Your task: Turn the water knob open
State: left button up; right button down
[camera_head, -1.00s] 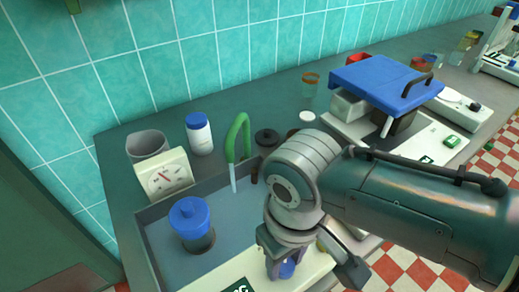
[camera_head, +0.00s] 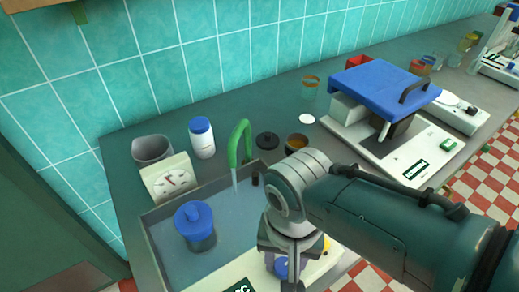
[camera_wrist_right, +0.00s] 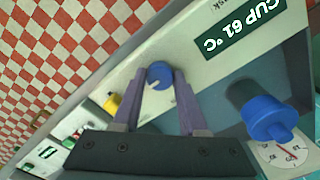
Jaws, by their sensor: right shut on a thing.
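The blue knob (camera_wrist_right: 160,75) sits on the pale front panel (camera_wrist_right: 215,42) of the sink. It also shows in the head view (camera_head: 282,266). My right gripper (camera_wrist_right: 158,78) has its two fingers on either side of this knob, shut on it. In the head view my right gripper (camera_head: 284,262) reaches down at the front panel. The green tap (camera_head: 238,143) curves over the sink, with a pale streak below its spout. My left gripper is in neither current view.
A yellow knob (camera_wrist_right: 112,103) sits beside the blue one on the panel. A blue-lidded container (camera_head: 196,226) stands in the sink (camera_head: 165,262). A blue-topped machine (camera_head: 385,88) stands at right.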

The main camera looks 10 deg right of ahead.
aim_at(284, 266)
dwell(0.6)
jog(key=shift+c, duration=2.2)
grip_release()
notch_tip(284, 266, up, 10)
jog(key=p, duration=0.5)
